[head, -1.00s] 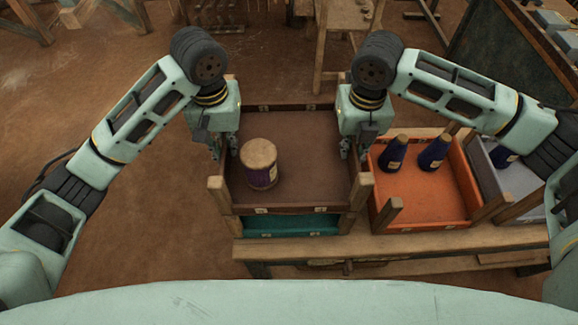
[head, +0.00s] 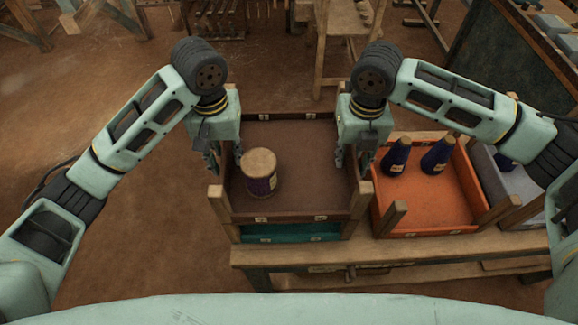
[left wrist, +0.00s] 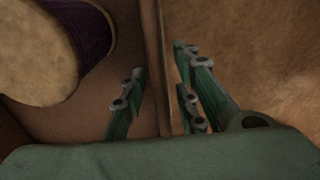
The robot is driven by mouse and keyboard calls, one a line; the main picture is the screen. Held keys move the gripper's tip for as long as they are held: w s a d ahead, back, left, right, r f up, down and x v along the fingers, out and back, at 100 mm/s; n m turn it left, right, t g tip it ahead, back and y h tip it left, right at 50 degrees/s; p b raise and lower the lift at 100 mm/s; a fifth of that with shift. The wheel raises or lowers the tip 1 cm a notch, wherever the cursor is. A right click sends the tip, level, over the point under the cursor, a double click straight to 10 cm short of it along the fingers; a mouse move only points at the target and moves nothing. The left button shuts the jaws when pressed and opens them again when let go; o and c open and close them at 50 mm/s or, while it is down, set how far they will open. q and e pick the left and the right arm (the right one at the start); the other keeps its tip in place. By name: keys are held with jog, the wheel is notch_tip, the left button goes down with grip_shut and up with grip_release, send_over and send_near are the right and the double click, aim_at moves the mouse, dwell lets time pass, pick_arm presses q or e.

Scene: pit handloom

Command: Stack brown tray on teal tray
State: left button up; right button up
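The brown tray (head: 297,190) sits above the teal tray (head: 290,232), roughly lined up with it. Only a strip of the teal tray's front shows. A purple yarn spool with a tan top (head: 261,176) stands in the brown tray, and it also shows in the left wrist view (left wrist: 92,32). My left gripper (head: 226,160) is at the brown tray's left wall, open, with its fingers on either side of the wall; the left wrist view shows gaps beside the wall (left wrist: 160,60). My right gripper (head: 352,160) is open around the right wall.
An orange tray (head: 420,215) with two dark blue cones (head: 396,156) stands close on the right, with a grey tray (head: 492,178) beyond it. A wooden bench (head: 400,250) runs below. Open floor lies to the left.

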pick_arm(q)
notch_tip(320, 180, up, 12)
jog(key=shift+f, duration=0.15)
pick_arm(e)
notch_tip(320, 180, up, 12)
dwell(0.7)
pick_arm(q)
jog(key=shift+r, duration=0.2)
pick_arm(e)
jog(key=shift+r, duration=0.1)
